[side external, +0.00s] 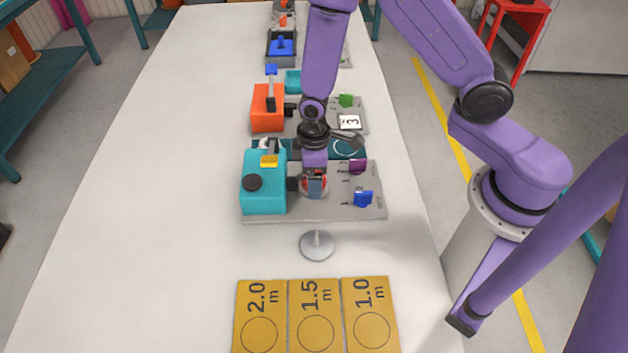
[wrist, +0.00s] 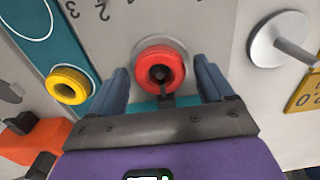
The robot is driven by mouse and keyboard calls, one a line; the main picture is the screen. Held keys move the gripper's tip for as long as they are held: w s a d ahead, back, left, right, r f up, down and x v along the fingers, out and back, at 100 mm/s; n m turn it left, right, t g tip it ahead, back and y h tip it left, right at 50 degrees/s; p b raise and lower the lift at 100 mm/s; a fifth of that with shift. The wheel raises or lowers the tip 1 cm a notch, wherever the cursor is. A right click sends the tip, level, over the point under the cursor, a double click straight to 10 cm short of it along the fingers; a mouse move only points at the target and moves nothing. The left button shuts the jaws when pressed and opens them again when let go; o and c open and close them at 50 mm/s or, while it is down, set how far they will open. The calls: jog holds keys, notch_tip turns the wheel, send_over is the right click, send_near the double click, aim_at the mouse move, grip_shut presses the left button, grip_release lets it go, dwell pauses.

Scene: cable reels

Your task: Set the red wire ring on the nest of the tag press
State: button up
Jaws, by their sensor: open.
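The red wire ring (wrist: 161,69) lies around a dark centre on a pale round nest (wrist: 142,46), between my fingers in the wrist view. A little red also shows at my fingertips in the side view (side external: 314,186). My gripper (wrist: 163,80) is open, with one finger on each side of the ring and a visible gap to it. The teal tag press (side external: 263,184) stands just left of my gripper on a grey plate (side external: 340,207). My gripper hides most of the nest in the side view.
A yellow ring (wrist: 68,85) lies on a teal strip. An orange press (side external: 267,108) stands behind. A grey round stand with a post (side external: 317,245) is in front, then yellow cards marked with lengths (side external: 315,318). The table's left side is clear.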

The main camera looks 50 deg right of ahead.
jog(key=c, duration=1)
jog(key=shift+r, duration=3.8)
jog(key=shift+c, duration=0.2)
jog(key=w+d+m, duration=0.1)
jog(key=w+d, duration=0.1)
jog(key=w, duration=0.1)
jog(key=w+d+m, duration=0.1)
jog(key=w+d, duration=0.1)
jog(key=w, duration=0.2)
jog(key=w+d, duration=0.2)
jog(key=w, duration=0.1)
jog(key=shift+w+f+m, duration=0.2)
jog(key=shift+f+m, duration=0.2)
jog(key=w+d+m, duration=0.1)
jog(key=w+d, duration=0.2)
jog(key=d, duration=0.1)
jog(key=w+d+f+m, duration=0.1)
jog(key=w+d, duration=0.1)
jog(key=d, duration=0.2)
jog(key=w+d+m, duration=0.1)
jog(key=w+d, duration=0.2)
jog(key=d, duration=0.2)
jog(key=shift+w+f, duration=0.25)
jog(key=shift+w, duration=0.1)
jog(key=shift+f, duration=1.95)
